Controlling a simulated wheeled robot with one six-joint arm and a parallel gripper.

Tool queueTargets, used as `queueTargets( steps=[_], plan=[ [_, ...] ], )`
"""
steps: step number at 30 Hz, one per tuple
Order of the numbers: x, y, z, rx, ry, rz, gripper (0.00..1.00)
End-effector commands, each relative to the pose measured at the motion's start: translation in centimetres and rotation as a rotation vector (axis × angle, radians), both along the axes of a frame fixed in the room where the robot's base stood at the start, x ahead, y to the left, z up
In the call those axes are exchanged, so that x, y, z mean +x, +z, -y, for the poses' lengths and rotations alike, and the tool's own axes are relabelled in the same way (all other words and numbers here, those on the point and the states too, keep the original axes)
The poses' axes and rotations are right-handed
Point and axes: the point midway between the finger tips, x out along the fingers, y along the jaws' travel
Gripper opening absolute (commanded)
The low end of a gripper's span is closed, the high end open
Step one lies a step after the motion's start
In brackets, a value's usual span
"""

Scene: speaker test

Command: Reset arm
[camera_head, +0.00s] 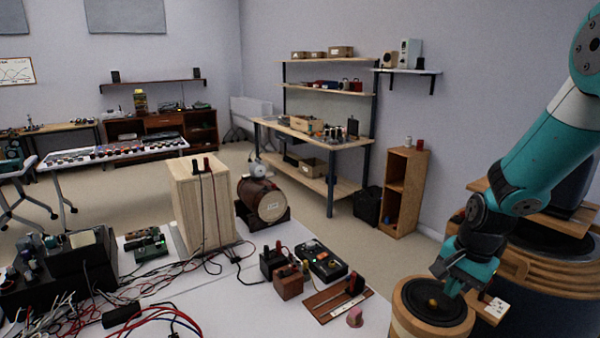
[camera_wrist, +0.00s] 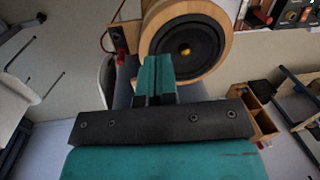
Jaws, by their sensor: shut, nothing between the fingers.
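My teal arm comes down from the upper right in the head view. My gripper (camera_head: 462,278) is low over a round wooden speaker (camera_head: 403,312) with a black cone, at the front right of the white table. In the wrist view my gripper (camera_wrist: 157,62) shows teal fingers closed together with nothing between them. The same speaker (camera_wrist: 225,42), with a yellow centre, lies just beyond the fingertips. I cannot tell whether the fingers touch it.
The white table (camera_head: 262,318) holds red and black cables (camera_head: 165,318), a tall wooden box (camera_head: 203,205), a brown barrel-shaped object (camera_head: 262,198) and a black device (camera_head: 321,261). A large wooden-ringed piece stands at the right behind my arm. Open floor lies beyond the table.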

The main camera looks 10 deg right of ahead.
Motion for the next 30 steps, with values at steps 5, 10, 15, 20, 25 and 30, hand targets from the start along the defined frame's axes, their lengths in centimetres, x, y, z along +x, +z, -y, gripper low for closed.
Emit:
queueTargets(
  steps=[5,10,15,20,25,30],
  plan=[
    [-3.6,5.2,-13.1,0.053,0.636,0.124,0.00],
    [-11.1,8.2,-21.3,0.094,1.190,0.231,0.00],
    [-17.1,9.2,-24.5,0.116,1.544,0.302,0.00],
    [-19.1,9.5,-25.2,0.124,1.660,0.326,0.00],
    [-19.1,9.6,-25.2,0.125,1.663,0.327,0.00],
    [-19.0,9.6,-25.2,0.125,1.660,0.327,0.00]
  ],
)
